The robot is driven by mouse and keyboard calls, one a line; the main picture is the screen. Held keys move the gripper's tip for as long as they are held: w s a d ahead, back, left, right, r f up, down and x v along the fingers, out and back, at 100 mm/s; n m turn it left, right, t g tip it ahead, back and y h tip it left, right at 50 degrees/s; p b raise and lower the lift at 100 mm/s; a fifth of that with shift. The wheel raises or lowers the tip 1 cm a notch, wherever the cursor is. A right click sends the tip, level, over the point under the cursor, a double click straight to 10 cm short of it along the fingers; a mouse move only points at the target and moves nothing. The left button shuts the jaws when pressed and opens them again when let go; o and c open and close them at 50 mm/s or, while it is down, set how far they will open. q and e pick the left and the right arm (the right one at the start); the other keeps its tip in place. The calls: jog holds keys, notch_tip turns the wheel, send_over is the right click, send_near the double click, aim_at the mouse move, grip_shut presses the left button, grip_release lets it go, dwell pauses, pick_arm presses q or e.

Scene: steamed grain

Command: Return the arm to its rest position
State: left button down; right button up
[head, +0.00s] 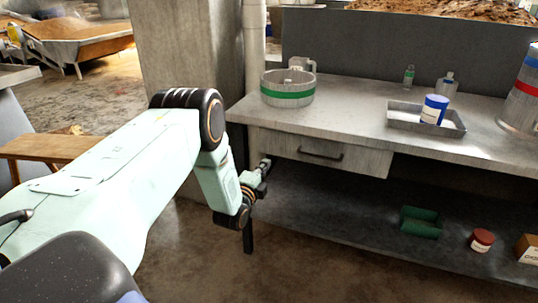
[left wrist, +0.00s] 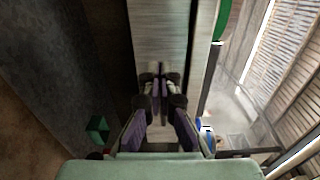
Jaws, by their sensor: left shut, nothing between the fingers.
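My left arm comes in from the left in the head view and bends down at its elbow. My left gripper (head: 265,164) is beside the left end of the drawer front, below the counter edge. In the left wrist view its fingers (left wrist: 160,76) are together with nothing between them, and a pale grey surface lies ahead of them. I cannot tell whether the fingertips touch the furniture. My right gripper is not in view.
The counter (head: 350,110) carries a green-banded pot (head: 287,98) and a tray (head: 400,118) with a blue-lidded jar (head: 434,109). The drawer (head: 280,146) with a dark handle looks shut. The lower shelf (head: 340,215) holds a green object (head: 420,222) and a red-lidded jar (head: 482,240). Floor is clear below my arm.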

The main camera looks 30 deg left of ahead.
pick_arm(q)
jog(key=shift+v, duration=1.05)
jog(key=s+d+f+n+g+h, duration=0.1)
jog(key=s+d+f+n+g, duration=0.45)
jog(key=s+f, duration=0.25)
jog(key=s+d+f+n+g+h, duration=0.2)
jog(key=s+d+f+n+g, duration=0.25)
jog(key=s+f+n, duration=0.35)
jog(key=s+d+r+n+g, duration=0.1)
jog(key=s+d+g, duration=0.2)
jog(key=s, duration=1.1)
jog(key=s+d+r+n+g+h+p, duration=0.1)
jog(key=s+d+g, duration=0.3)
jog(key=s, duration=0.9)
jog(key=d, duration=0.3)
jog(key=shift+s+d+r+g, duration=0.2)
jog(key=shift+s+r+g, duration=0.1)
jog(key=shift+s, duration=0.1)
